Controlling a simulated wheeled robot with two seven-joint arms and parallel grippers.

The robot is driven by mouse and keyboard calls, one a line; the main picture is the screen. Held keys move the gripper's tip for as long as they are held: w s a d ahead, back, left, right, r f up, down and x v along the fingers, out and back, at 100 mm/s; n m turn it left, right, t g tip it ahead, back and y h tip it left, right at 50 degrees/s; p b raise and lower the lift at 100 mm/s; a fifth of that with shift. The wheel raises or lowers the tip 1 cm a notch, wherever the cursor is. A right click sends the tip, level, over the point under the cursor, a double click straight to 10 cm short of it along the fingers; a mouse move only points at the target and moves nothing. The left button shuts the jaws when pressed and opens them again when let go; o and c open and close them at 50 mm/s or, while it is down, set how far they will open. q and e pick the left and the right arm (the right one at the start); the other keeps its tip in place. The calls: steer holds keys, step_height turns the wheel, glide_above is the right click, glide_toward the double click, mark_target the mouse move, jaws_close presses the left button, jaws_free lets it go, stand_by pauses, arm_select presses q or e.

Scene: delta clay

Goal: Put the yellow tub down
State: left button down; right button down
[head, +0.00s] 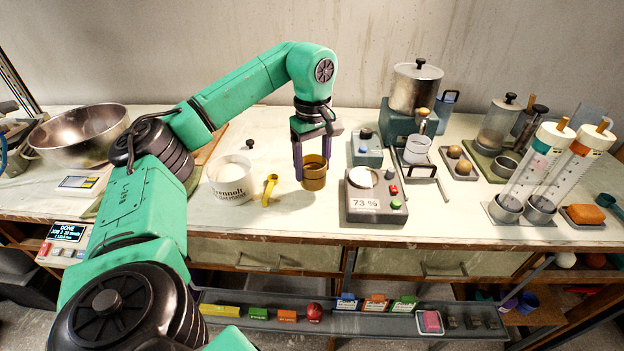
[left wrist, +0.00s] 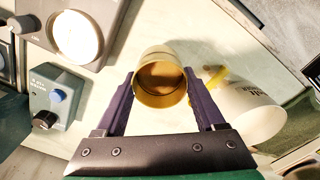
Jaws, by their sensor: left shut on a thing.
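The yellow tub (head: 314,178) is a small mustard-coloured cup, open at the top, upright over the white worktop in the head view. My left gripper (head: 312,165) comes down from above with its purple fingers shut on the tub, one on each side. In the left wrist view the tub (left wrist: 160,98) sits between the fingertips, and its inside looks brownish. I cannot tell whether its base touches the worktop or hangs just above it. My right gripper is not in view.
A white lettered tub (head: 230,188) and a yellow scoop (head: 269,189) stand just left of the tub. A grey scale (head: 376,212) reading 73 % is close on the right. A small teal box (head: 367,150) is behind it. Bare worktop (head: 300,222) lies in front.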

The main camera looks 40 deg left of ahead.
mark_target(312, 177)
arm_select(q)
step_height(312, 177, down, 4)
steer(key=shift+w+a+r, duration=0.1)
steer(key=shift+r, duration=0.05)
jaws_free()
step_height(312, 177, up, 12)
steer(key=p, duration=0.2)
steer(key=shift+r+p, duration=0.15)
steer(key=shift+p, duration=0.2)
